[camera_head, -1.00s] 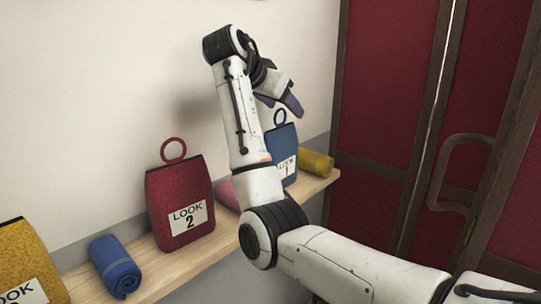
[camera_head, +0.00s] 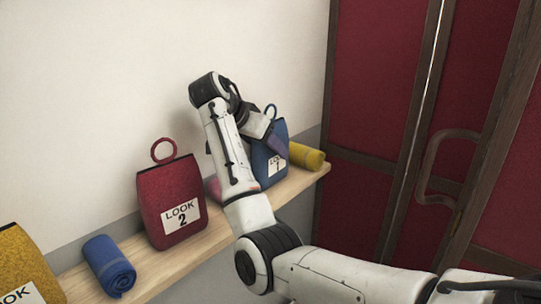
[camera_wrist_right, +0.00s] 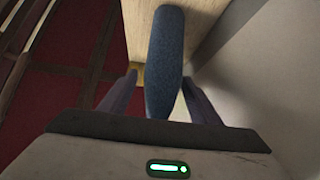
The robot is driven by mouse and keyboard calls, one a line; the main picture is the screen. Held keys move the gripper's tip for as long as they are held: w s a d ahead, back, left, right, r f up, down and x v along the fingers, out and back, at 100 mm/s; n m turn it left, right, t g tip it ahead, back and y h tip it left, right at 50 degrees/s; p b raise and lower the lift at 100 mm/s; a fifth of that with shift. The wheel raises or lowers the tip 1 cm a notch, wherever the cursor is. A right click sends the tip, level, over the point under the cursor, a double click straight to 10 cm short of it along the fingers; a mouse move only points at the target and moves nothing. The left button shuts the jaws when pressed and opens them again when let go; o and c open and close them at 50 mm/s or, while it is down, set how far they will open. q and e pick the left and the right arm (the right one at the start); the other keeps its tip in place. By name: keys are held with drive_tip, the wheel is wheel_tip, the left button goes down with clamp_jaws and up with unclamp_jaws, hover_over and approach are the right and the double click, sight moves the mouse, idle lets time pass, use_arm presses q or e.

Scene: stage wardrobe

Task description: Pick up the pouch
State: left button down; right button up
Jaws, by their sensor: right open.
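The blue pouch (camera_head: 268,163) with a ring on top and a label ending in 1 stands on the wooden shelf (camera_head: 190,255). My right gripper (camera_head: 277,147) is at its upper part and partly covers it. In the right wrist view the blue pouch (camera_wrist_right: 165,60) is seen edge-on between the two spread fingers of the right gripper (camera_wrist_right: 159,78), with a gap on both sides. A red pouch (camera_head: 168,190) labelled LOOK 2 and a yellow pouch (camera_head: 18,255) labelled LOOK stand further left. My left gripper is not in view.
A blue roll (camera_head: 108,265) lies between the yellow and red pouches. A pink roll (camera_head: 214,186) is mostly behind my right arm. A yellow roll (camera_head: 306,156) lies just right of the blue pouch. The wall is close behind; red doors (camera_head: 375,90) stand at right.

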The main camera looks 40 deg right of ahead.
drive_tip(key=shift+x, duration=0.9)
drive_tip(key=shift+r, duration=0.1)
drive_tip(key=c, duration=1.2)
drive_tip(key=shift+r, duration=0.1)
wheel_tip(320, 180, up, 7)
drive_tip(key=shift+s+f+b, duration=0.1)
drive_tip(key=shift+s+b, duration=0.1)
drive_tip(key=shift+b, duration=0.15)
drive_tip(key=s+b, duration=0.1)
drive_tip(key=s, duration=0.5)
drive_tip(key=s+d, duration=0.1)
drive_tip(key=s, duration=0.6)
drive_tip(key=s+b, duration=0.1)
drive_tip(key=s, duration=0.5)
drive_tip(key=shift+s+d+b, duration=0.3)
drive_tip(key=shift+b, duration=0.05)
